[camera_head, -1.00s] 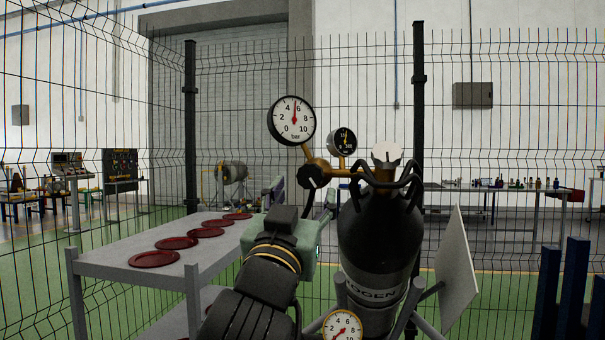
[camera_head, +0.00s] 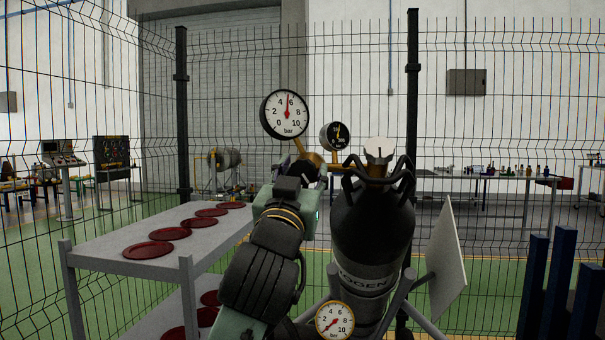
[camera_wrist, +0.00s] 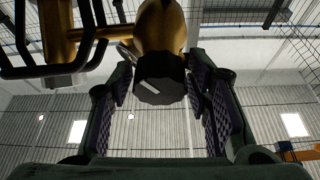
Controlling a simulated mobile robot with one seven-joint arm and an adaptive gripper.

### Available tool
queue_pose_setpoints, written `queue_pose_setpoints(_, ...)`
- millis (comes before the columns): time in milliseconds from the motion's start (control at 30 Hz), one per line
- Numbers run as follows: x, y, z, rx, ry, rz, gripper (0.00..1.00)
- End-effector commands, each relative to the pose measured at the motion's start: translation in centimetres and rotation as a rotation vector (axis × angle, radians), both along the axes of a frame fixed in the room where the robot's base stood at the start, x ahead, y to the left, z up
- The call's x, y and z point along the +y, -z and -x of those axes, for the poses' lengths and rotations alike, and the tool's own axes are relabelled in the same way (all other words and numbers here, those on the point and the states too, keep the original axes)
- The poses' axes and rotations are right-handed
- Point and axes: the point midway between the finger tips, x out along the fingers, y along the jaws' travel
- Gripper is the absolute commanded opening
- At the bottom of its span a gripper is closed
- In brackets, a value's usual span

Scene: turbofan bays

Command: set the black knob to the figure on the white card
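The black knob (camera_wrist: 160,88) sits on a brass regulator body (camera_wrist: 163,25) and has a white mark on its face. My gripper (camera_wrist: 158,100) is open, with one dark ridged finger on each side of the knob and visible gaps between.
A small black gauge (camera_head: 335,136) sits beside the large one. A yellow-rimmed gauge (camera_head: 335,320) is below. A grey shelf (camera_head: 105,258) with red discs stands left; blue posts (camera_head: 560,290) stand right. Wire fencing is behind.

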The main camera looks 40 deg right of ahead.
Motion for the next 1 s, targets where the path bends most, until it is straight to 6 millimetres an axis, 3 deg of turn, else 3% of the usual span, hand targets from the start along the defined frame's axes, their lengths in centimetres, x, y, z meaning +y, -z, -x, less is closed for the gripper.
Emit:
queue_pose_setpoints(500,0.01,0.00,0.00,0.000,0.000,0.000,0.09)
queue_pose_setpoints(1000,0.10,-0.08,-0.12,-0.257,-0.002,-0.220,0.09)
